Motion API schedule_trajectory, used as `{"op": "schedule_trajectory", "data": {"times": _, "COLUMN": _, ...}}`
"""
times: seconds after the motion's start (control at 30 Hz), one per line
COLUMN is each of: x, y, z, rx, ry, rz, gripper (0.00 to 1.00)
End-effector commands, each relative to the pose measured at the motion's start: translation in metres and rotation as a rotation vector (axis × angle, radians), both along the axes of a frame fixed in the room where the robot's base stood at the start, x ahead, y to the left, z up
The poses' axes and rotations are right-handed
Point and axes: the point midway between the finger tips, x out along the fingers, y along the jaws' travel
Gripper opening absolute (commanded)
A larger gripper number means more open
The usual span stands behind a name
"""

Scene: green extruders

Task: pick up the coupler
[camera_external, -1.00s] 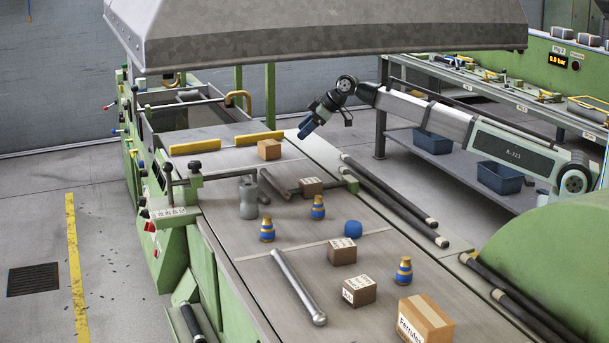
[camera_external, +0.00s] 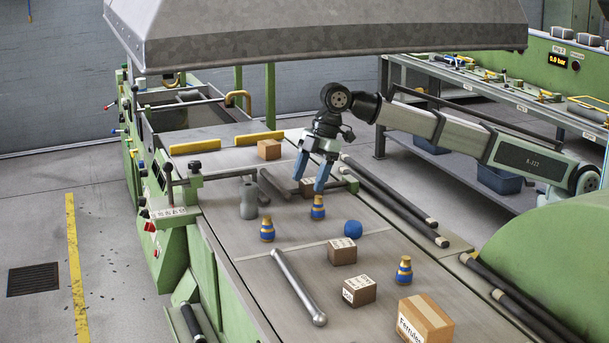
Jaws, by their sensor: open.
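No label marks the coupler, so I cannot tell for certain which piece it is. Several stepped blue-and-yellow fittings stand upright on the grey bed: one below my gripper in the picture (camera_external: 317,211), one to its left (camera_external: 267,230), and one at front right (camera_external: 404,271). A grey stepped cylinder (camera_external: 249,201) stands farther left, and a blue rounded piece (camera_external: 353,229) lies right of centre. My gripper (camera_external: 310,180) is open and empty, pointing down with blue fingers. Its right fingertip appears just above the nearest fitting; contact cannot be told.
Two cartons (camera_external: 342,251) (camera_external: 359,291) and a larger carton (camera_external: 425,319) stand toward the front. A long metal rod (camera_external: 298,287) lies on the bed. Dark bars (camera_external: 395,200) run along the right side. A grey hood (camera_external: 330,35) hangs above. Bare bed lies at front left.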

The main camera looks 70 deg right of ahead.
Motion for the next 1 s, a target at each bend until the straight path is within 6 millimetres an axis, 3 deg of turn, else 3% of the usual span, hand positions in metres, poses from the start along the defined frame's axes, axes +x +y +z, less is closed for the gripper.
{"op": "schedule_trajectory", "data": {"times": 0.03, "x": -0.018, "y": 0.021, "z": 0.003, "rx": -0.018, "ry": 0.011, "rz": 0.043, "gripper": 0.65}}
{"op": "schedule_trajectory", "data": {"times": 0.2, "x": -0.075, "y": 0.074, "z": 0.01, "rx": -0.085, "ry": 0.047, "rz": 0.174, "gripper": 0.65}}
{"op": "schedule_trajectory", "data": {"times": 0.5, "x": -0.186, "y": 0.149, "z": 0.026, "rx": -0.208, "ry": 0.102, "rz": 0.398, "gripper": 0.65}}
{"op": "schedule_trajectory", "data": {"times": 0.7, "x": -0.251, "y": 0.18, "z": 0.036, "rx": -0.28, "ry": 0.128, "rz": 0.52, "gripper": 0.65}}
{"op": "schedule_trajectory", "data": {"times": 0.8, "x": -0.272, "y": 0.188, "z": 0.04, "rx": -0.305, "ry": 0.136, "rz": 0.559, "gripper": 0.65}}
{"op": "schedule_trajectory", "data": {"times": 1.0, "x": -0.291, "y": 0.194, "z": 0.04, "rx": -0.329, "ry": 0.144, "rz": 0.592, "gripper": 0.65}}
